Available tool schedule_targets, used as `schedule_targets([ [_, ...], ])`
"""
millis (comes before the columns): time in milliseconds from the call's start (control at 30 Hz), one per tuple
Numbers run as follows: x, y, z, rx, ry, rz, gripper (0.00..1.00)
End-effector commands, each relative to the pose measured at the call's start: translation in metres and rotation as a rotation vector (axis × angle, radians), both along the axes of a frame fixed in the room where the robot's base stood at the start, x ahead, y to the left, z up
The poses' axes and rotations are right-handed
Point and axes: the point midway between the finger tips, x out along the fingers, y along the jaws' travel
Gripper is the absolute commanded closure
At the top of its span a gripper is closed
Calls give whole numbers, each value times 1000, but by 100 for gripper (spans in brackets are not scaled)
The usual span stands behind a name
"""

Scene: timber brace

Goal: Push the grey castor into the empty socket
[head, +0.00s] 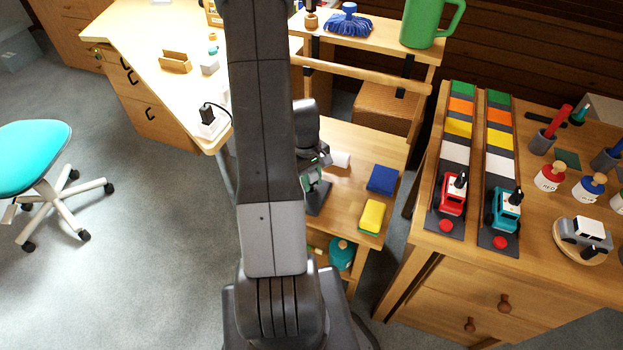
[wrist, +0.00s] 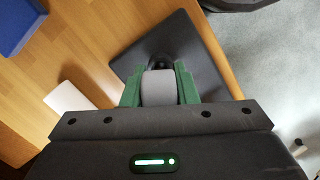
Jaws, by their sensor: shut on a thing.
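The grey castor (wrist: 160,88) is between the two green fingers of my gripper (wrist: 159,79) in the wrist view, and the gripper is shut on it. A dark square plate (wrist: 204,66) lies just beyond the fingertips on the wooden top. A dark rounded part (wrist: 162,61) shows on the plate, right by the castor's far end; I cannot tell if the castor touches it or if it is the socket. In the head view my gripper (head: 312,178) is over the dark plate (head: 319,202), and the castor is not clearly visible there.
On the wooden cart, a white piece (head: 341,159), a blue box (head: 382,179) and a yellow sponge (head: 372,215) lie close by. The cart's edge runs close to the plate. A workbench with toy tractors (head: 452,195) stands to the right. Floor at left is open beside a teal chair (head: 35,155).

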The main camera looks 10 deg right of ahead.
Motion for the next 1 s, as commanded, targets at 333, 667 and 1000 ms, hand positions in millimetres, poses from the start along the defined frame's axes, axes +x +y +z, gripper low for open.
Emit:
schedule_targets([
  [333,0,0,0,0,0,0,100],
  [667,0,0,-6,0,0,0,100],
  [1000,0,0,-15,0,0,0,100],
])
